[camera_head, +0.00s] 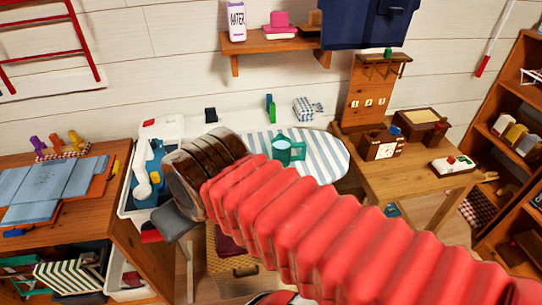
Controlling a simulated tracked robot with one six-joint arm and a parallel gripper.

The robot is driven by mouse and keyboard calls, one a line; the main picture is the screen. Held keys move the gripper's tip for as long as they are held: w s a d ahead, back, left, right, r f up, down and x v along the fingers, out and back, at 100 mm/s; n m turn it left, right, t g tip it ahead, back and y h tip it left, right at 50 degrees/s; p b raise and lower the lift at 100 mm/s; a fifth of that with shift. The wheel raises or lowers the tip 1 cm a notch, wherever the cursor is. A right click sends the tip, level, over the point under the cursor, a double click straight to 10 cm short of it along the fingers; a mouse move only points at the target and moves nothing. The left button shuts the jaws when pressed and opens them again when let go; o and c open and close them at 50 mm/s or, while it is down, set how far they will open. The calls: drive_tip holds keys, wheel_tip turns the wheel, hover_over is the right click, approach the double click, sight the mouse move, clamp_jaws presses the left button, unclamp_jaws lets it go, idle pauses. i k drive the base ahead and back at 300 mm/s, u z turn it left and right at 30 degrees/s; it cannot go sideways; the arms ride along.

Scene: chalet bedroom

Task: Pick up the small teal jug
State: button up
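The small teal jug (281,150) stands on a white-and-blue striped oval cloth (325,155) in the middle of the view. Its handle points right and a lighter green thing shows right by it. My red ribbed arm crosses from the lower right to the left, in front of the cloth's near edge. My gripper (176,222) is at the arm's far end, left of the jug and apart from it. Only a grey part of it shows; its fingers are mostly hidden, so I cannot tell whether it is open or shut.
A white bin (128,201) with blue and white bottles stands left of my gripper. A wooden table with blue panels (50,185) is further left. A checked bundle (308,109) lies behind the jug. A wooden desk (405,170) with a clock box (381,145) is right.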

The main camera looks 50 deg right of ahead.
sight(282, 147)
drive_tip(key=u, duration=0.95)
drive_tip(key=k, duration=1.2)
drive_tip(key=z, duration=0.95)
drive_tip(key=i, duration=1)
